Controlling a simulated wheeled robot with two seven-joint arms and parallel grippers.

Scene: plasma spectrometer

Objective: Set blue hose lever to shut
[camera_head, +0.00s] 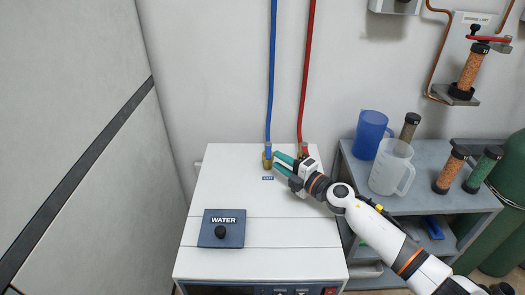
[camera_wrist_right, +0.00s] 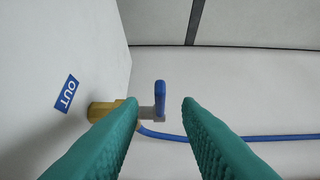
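The blue hose (camera_head: 271,70) comes down the wall to a brass valve (camera_head: 267,161) at the back of the white cabinet top. In the right wrist view the brass valve (camera_wrist_right: 103,110) shows beside an "OUT" label, and its blue lever (camera_wrist_right: 160,98) stands out from a grey stem. My right gripper (camera_head: 273,160) is at the valve with its green fingers apart. In the wrist view the lever appears in the gap between the fingertips (camera_wrist_right: 160,103), and no contact is visible. My left gripper is not in view.
The red hose (camera_head: 308,70) reaches a fitting (camera_head: 303,148) right behind my right gripper. A dark "WATER" box with a knob (camera_head: 222,229) is on the cabinet's front left. A grey shelf (camera_head: 430,203) with jugs and bottles stands to the right.

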